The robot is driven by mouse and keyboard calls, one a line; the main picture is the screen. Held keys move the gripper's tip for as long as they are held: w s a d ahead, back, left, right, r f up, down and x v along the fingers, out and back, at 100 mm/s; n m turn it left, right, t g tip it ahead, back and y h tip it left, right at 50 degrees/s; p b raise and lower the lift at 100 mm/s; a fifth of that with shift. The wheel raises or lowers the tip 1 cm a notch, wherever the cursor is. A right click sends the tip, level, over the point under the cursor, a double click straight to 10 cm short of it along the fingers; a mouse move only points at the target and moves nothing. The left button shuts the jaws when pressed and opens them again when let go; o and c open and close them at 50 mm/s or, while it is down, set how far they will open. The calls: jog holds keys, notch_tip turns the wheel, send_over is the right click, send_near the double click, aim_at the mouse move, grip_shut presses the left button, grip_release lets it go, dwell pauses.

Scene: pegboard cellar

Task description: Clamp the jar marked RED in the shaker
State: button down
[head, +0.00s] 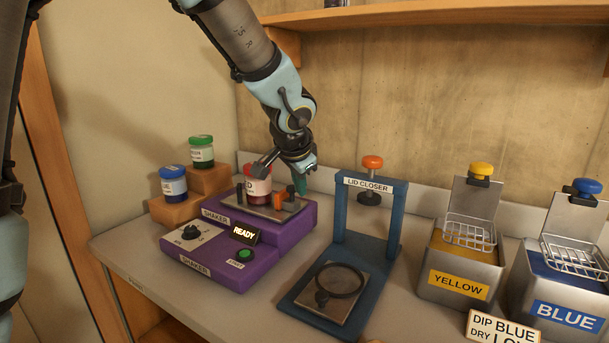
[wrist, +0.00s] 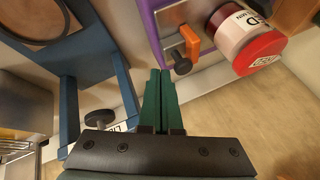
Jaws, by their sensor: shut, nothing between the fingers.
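The jar marked RED (head: 257,190), with a red lid and white label, stands on the metal plate of the purple shaker (head: 213,262). It also shows in the wrist view (wrist: 236,28), where its label is partly readable. An orange clamp lever (head: 278,200) with a dark knob sits on the plate beside the jar; it also shows in the wrist view (wrist: 190,45). I cannot tell whether the clamp presses on the jar. My gripper (head: 300,187) is shut and empty, just right of the jar and lever. Its green fingers (wrist: 160,82) are together, apart from both. The shaker display reads READY.
Blue-lidded (head: 173,184) and green-lidded (head: 201,152) jars stand on wooden blocks at left. The blue lid closer (head: 340,218) stands close on the right. YELLOW (head: 452,292) and BLUE (head: 535,308) tanks with wire baskets are farther right. A wooden shelf (head: 430,14) hangs above.

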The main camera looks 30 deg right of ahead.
aim_at(277, 195)
jog(key=shift+w+f, duration=0.15)
jog(key=shift+w, duration=0.65)
jog(key=w, duration=0.1)
jog(key=w+a+p, duration=0.2)
jog(key=w, duration=0.1)
jog(key=shift+w+a, duration=0.25)
jog(key=shift+w, duration=0.1)
